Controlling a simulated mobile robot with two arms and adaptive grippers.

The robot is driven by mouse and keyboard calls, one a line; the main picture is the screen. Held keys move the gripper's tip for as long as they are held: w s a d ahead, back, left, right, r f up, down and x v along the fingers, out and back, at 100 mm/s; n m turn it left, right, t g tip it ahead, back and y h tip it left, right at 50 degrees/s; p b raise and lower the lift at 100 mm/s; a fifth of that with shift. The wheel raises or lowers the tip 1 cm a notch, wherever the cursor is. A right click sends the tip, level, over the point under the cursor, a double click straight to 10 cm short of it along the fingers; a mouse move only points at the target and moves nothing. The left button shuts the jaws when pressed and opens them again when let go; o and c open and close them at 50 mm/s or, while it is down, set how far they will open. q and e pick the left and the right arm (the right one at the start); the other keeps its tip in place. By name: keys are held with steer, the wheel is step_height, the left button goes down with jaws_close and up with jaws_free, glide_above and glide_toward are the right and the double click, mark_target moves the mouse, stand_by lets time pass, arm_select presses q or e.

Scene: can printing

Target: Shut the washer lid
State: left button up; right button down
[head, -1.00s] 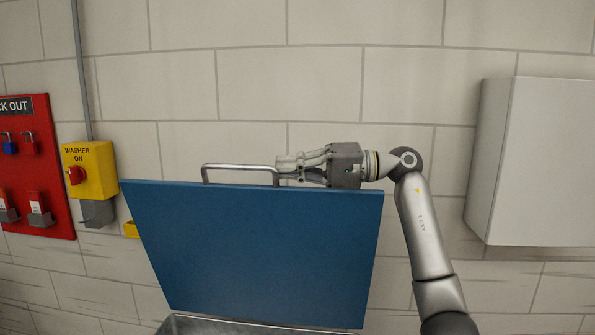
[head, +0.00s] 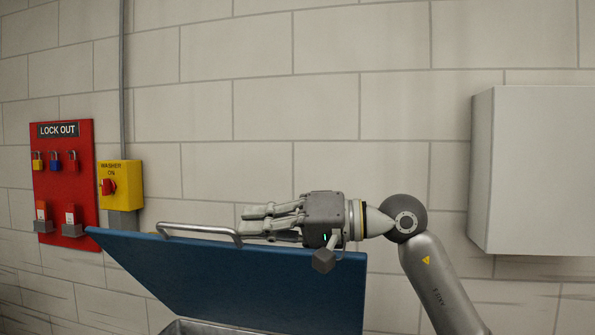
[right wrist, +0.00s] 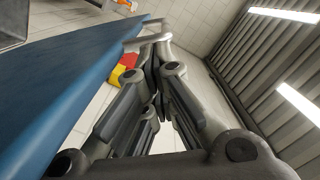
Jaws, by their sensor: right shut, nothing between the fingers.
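The blue washer lid (head: 240,275) stands raised and tilted above the washer's metal rim (head: 185,327), so the washer is open. A silver bar handle (head: 198,229) runs along the lid's top edge. My right gripper (head: 243,222) is shut and empty, with its fingers pointing left at the handle's right end, just above the lid edge. In the right wrist view, the closed fingers (right wrist: 160,45) are beside the handle, and the lid (right wrist: 70,90) fills the left side. I cannot tell whether they touch. My left gripper is out of view.
A yellow washer switch (head: 121,184) and a red lock-out board (head: 65,190) with padlocks are on the wall at left. A pale wall cabinet (head: 540,170) is at right. The wall above the lid is clear.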

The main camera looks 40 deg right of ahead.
steer(key=shift+a+f, duration=0.2)
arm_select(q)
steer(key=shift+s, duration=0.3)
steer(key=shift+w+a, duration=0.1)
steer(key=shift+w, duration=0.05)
arm_select(e)
steer(key=shift+d, duration=0.1)
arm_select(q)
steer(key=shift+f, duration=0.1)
arm_select(e)
steer(key=shift+s, duration=0.1)
steer(key=shift+s+d, duration=0.2)
steer(key=shift+d, duration=0.1)
steer(key=v, duration=1.1)
steer(key=shift+s+r, duration=0.15)
steer(key=shift+r, duration=0.05)
